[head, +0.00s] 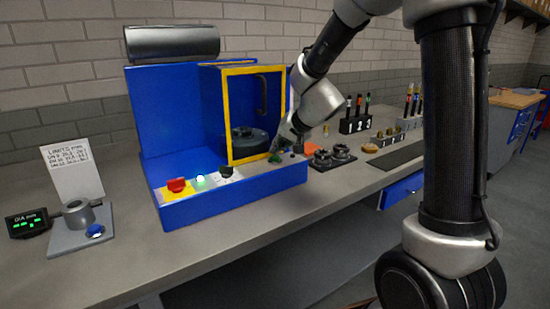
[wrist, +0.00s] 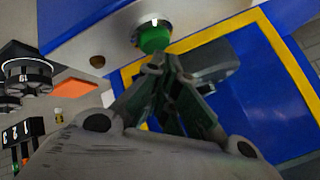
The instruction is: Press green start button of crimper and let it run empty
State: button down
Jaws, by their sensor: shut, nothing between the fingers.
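The crimper is a blue machine (head: 160,110) on the bench, with a yellow-framed door (head: 228,115) and a dark round head (head: 247,141) behind it. On its front ledge, the green start button (head: 274,158) shows beside my gripper (head: 284,148). In the wrist view the green button (wrist: 153,39) has a pale collar and lies just beyond the closed fingertips of my gripper (wrist: 157,62). The fingers are shut and empty. I cannot tell whether the tips touch the button. A red button on a yellow plate (head: 176,186) and a lit green lamp (head: 200,181) sit further left.
A black knob (head: 227,172) is on the ledge between the lamp and the green button. Dark round parts (head: 334,156) and a numbered black holder (head: 355,124) stand to the right. A gauge plate (head: 82,238) and small display (head: 27,224) are at left. The front bench strip is clear.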

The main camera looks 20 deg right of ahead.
jog(key=shift+f, duration=0.5)
dwell(0.7)
jog(key=shift+r, duration=0.9)
jog(key=shift+r, duration=0.1)
jog(key=shift+r, duration=2.4)
